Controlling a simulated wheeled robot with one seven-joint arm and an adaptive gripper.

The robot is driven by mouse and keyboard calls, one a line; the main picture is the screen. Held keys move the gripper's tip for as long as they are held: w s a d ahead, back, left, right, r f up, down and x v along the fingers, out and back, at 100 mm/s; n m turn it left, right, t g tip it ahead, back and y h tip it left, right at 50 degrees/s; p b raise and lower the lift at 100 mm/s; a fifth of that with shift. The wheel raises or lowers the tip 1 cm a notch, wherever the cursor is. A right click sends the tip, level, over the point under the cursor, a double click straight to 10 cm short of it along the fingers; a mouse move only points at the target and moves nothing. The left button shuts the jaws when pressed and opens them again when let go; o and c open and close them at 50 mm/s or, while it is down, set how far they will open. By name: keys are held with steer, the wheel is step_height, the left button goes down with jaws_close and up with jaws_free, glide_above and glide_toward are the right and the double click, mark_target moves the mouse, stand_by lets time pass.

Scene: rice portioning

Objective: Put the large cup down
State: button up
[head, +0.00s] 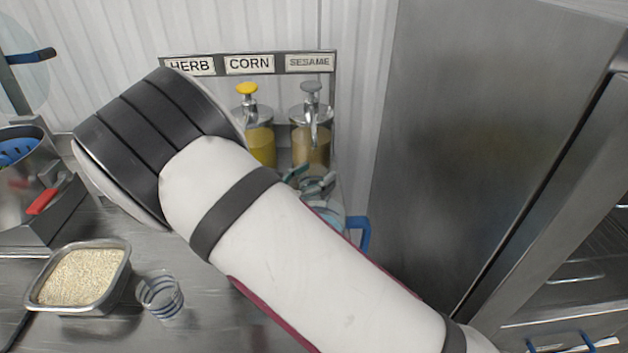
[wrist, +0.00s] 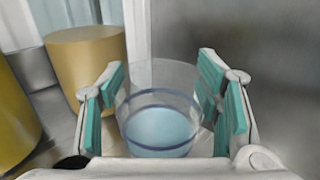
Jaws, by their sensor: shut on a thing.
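The large cup (wrist: 158,112) is clear with dark blue bands and shows pale blue in its lower part. It is upright between the teal-padded fingers of my gripper (wrist: 160,75) in the wrist view. My gripper is shut on it. In the head view, my gripper (head: 312,183) shows beyond my arm, in front of the dispensers. Only a slice of the large cup (head: 329,212) shows there; my arm hides the rest. I cannot tell whether its base touches the counter.
Yellow corn (head: 260,145) and tan sesame (head: 311,148) pump dispensers stand close behind the gripper. A metal cabinet (head: 470,140) bounds the right. A rice-filled pan (head: 123,265) and a smaller banded clear cup (head: 161,297) stand at the left front.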

steer(key=shift+d+f, duration=0.1)
steer(key=shift+f, duration=0.65)
steer(key=shift+f, duration=0.15)
steer(key=o, duration=1.8)
steer(key=shift+c, duration=0.2)
steer(key=v, duration=0.7)
steer(key=shift+s+a+b, duration=0.25)
steer(key=shift+b, duration=0.15)
steer(key=shift+r, duration=0.25)
